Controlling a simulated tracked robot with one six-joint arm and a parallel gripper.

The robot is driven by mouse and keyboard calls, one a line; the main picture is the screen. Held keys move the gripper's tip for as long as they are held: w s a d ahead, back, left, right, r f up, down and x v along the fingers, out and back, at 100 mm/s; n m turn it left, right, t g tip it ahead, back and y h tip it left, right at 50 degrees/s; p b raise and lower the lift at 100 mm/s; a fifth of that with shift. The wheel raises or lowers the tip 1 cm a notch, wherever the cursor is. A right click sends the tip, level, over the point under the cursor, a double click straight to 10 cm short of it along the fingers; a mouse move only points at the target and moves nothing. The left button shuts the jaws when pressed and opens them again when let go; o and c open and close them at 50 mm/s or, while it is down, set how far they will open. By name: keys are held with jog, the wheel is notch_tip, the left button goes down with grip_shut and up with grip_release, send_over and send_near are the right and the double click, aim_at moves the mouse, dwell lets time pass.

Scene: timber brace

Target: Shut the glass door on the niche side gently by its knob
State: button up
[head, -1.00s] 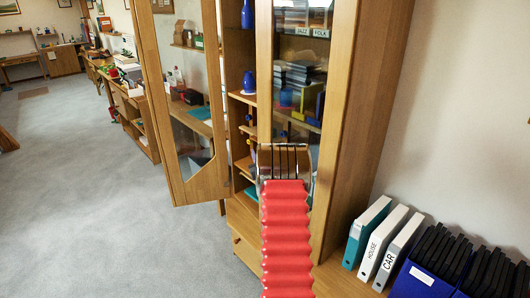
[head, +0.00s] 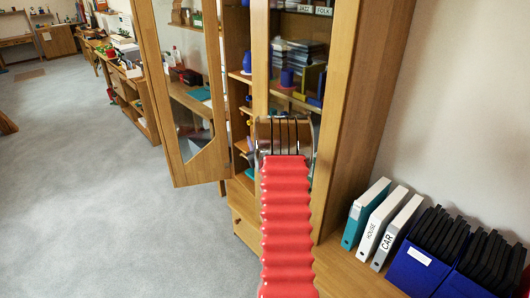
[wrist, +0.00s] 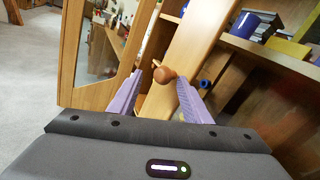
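The tall wooden cabinet has two glass doors. The left glass door (head: 180,90) stands swung wide open; it also shows at the left of the wrist view (wrist: 75,50). The right glass door (head: 262,60) has a wooden stile, seen slanted in the wrist view (wrist: 190,58); I cannot tell whether it is fully closed. A round brown knob (wrist: 164,74) sits on that slanted wood. My gripper (wrist: 159,80) is open, its purple fingers apart, with the knob showing between the tips, nearer the right one. Contact cannot be told. In the head view my arm hides the fingertips.
Cabinet shelves hold a blue mug (wrist: 246,24), books and cases. A ledge at right carries several binders (head: 380,225) and a blue box of dark folders (head: 415,268). A long wooden bench (head: 135,90) runs along the left. The grey carpet (head: 90,190) is open.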

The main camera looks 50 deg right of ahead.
jog(key=v, duration=1)
jog(key=shift+s+d, duration=0.15)
jog(key=shift+s, duration=0.1)
